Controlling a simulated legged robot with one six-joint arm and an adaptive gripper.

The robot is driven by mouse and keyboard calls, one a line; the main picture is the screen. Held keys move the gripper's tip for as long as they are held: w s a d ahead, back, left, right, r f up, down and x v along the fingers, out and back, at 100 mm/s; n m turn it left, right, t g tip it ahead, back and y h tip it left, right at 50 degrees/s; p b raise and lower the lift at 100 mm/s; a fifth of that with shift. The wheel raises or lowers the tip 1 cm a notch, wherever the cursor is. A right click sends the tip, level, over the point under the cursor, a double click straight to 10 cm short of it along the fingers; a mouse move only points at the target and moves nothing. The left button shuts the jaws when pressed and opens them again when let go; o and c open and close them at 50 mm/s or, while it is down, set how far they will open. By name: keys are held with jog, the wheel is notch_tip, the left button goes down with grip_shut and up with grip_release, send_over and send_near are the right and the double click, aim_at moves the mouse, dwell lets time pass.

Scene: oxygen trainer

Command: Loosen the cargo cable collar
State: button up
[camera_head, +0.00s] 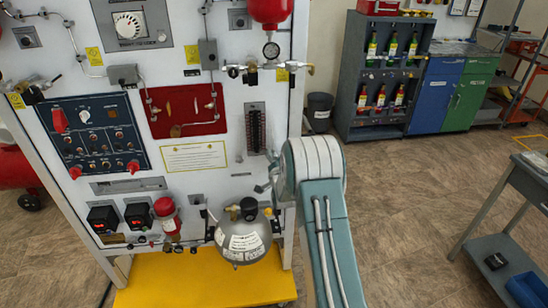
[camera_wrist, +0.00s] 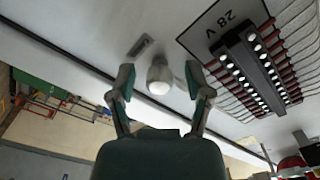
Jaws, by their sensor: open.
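A pale round fitting, which looks like the cargo cable collar (camera_wrist: 160,79), sticks out from the white panel in the wrist view. My gripper (camera_wrist: 159,68) is open, with one finger on each side of this fitting. Gaps show between the fitting and both fingers, so it does not look gripped. In the head view my gripper (camera_head: 268,180) shows only in part at the panel's right edge, below the dark terminal strip (camera_head: 255,127). My wrist hides most of it, and I cannot make out the collar there.
The terminal strip marked 28 V, with several wires, also shows in the wrist view (camera_wrist: 250,70). A grey table (camera_head: 510,185) stands at right, with open floor between.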

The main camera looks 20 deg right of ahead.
jog(key=shift+w+d, duration=0.25)
grip_shut()
jog(key=shift+a, duration=0.1)
